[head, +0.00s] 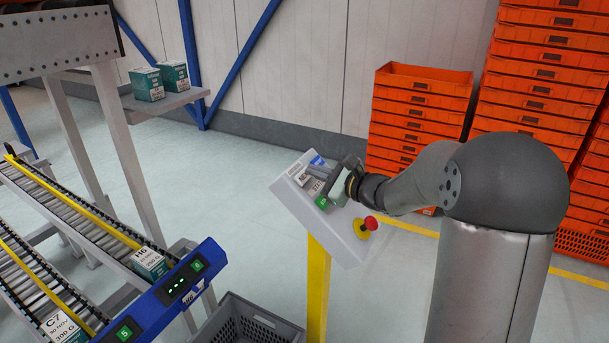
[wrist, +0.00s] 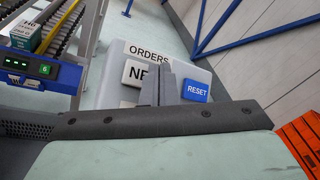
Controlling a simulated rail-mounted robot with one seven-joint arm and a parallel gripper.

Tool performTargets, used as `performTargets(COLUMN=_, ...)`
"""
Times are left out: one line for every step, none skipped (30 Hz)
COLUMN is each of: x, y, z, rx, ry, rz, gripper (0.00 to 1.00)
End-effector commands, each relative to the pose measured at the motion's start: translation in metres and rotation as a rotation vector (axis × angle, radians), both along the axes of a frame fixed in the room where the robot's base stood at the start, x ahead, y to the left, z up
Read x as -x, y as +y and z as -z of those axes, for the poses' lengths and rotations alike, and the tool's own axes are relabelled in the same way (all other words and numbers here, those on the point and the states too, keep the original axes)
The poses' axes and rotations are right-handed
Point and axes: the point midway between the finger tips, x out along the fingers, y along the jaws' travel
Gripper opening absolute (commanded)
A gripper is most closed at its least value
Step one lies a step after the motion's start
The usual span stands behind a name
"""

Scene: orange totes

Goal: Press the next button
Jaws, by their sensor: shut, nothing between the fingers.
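The button panel (head: 348,245) is a light grey slanted board on a yellow post. Its white button (wrist: 134,73) reads "NE" in the wrist view, with the rest hidden behind my fingers; it also shows in the head view (head: 300,177). A blue RESET button (wrist: 196,90) sits to its right, under the word ORDERS. My gripper (wrist: 158,84) is shut and empty, its fingertips over the right part of the white button. In the head view my gripper (head: 330,180) is at the panel's upper right. I cannot tell whether the fingertips touch the button.
A red emergency stop (head: 370,222) and a green button (head: 322,202) are on the same panel. Roller conveyors (head: 75,205) with boxes stand at left, a dark crate (head: 255,325) below. Stacked orange totes (head: 420,105) stand behind my arm.

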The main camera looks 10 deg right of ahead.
Motion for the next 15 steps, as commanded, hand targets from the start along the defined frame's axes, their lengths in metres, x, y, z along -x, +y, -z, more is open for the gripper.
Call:
performTargets(x=0.0012, y=-0.0018, z=-0.0031, rx=0.000, ry=0.000, rz=0.001, gripper=0.00)
performTargets(x=0.0017, y=-0.0024, z=-0.0039, rx=0.001, ry=0.001, rz=0.001, gripper=0.00)
performTargets(x=0.0022, y=-0.0030, z=-0.0047, rx=0.001, ry=0.001, rz=0.001, gripper=0.00)
performTargets(x=0.0025, y=-0.0032, z=-0.0049, rx=0.001, ry=0.001, rz=0.001, gripper=0.00)
performTargets(x=0.0026, y=-0.0033, z=-0.0049, rx=-0.001, ry=0.001, rz=0.000, gripper=0.00)
performTargets(x=0.0026, y=-0.0032, z=-0.0049, rx=-0.001, ry=0.001, rz=0.000, gripper=0.00)
performTargets(x=0.0026, y=-0.0031, z=-0.0047, rx=-0.001, ry=0.001, rz=0.000, gripper=0.00)
performTargets(x=0.0026, y=-0.0031, z=-0.0047, rx=-0.001, ry=0.001, rz=0.000, gripper=0.00)
performTargets(x=0.0026, y=-0.0031, z=-0.0047, rx=-0.001, ry=0.001, rz=0.000, gripper=0.00)
performTargets(x=0.0026, y=-0.0031, z=-0.0047, rx=-0.001, ry=0.001, rz=0.000, gripper=0.00)
performTargets(x=0.0026, y=-0.0031, z=-0.0047, rx=-0.001, ry=0.001, rz=0.000, gripper=0.00)
performTargets(x=0.0026, y=-0.0032, z=-0.0050, rx=-0.001, ry=0.001, rz=0.000, gripper=0.00)
performTargets(x=0.0028, y=-0.0035, z=-0.0057, rx=0.000, ry=0.000, rz=0.000, gripper=0.00)
performTargets(x=0.0031, y=-0.0039, z=-0.0066, rx=0.000, ry=0.000, rz=0.000, gripper=0.00)
performTargets(x=0.0037, y=-0.0048, z=-0.0083, rx=0.000, ry=0.000, rz=0.000, gripper=0.00)
